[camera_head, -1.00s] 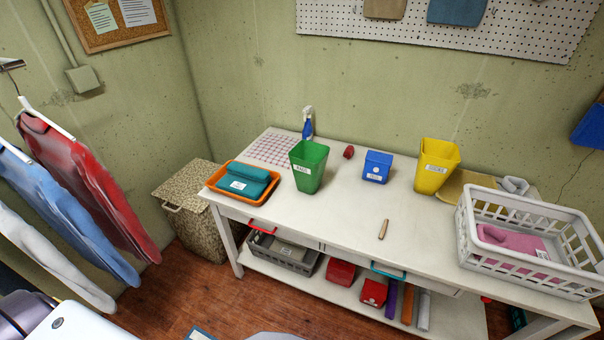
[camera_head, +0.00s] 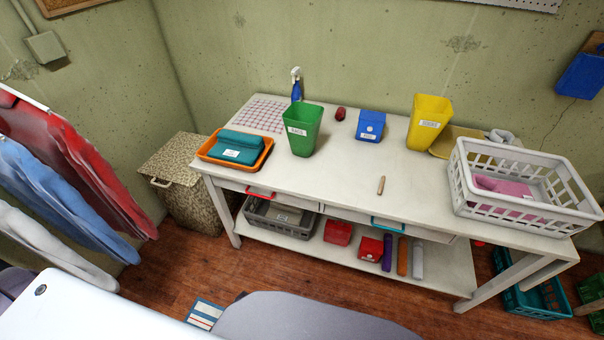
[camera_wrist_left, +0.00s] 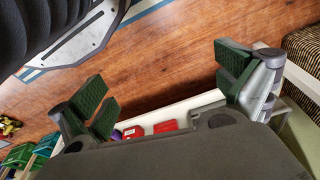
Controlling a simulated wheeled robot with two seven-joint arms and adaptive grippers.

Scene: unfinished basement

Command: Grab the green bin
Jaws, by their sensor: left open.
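The green bin (camera_head: 302,130) stands upright on the white table (camera_head: 340,182), left of the middle, with a white label on its front. It is open at the top and nothing touches it. My left gripper (camera_wrist_left: 165,92) shows in the left wrist view, open and empty, its green-padded fingers wide apart above the wooden floor. The green bin is not seen between them. Neither gripper shows in the head view.
An orange tray (camera_head: 236,150) with teal cloth sits left of the bin. A spray bottle (camera_head: 296,85), red object (camera_head: 340,114), blue box (camera_head: 370,126), yellow bin (camera_head: 428,123) and white basket (camera_head: 518,187) share the tabletop. Hanging clothes (camera_head: 70,180) are at left.

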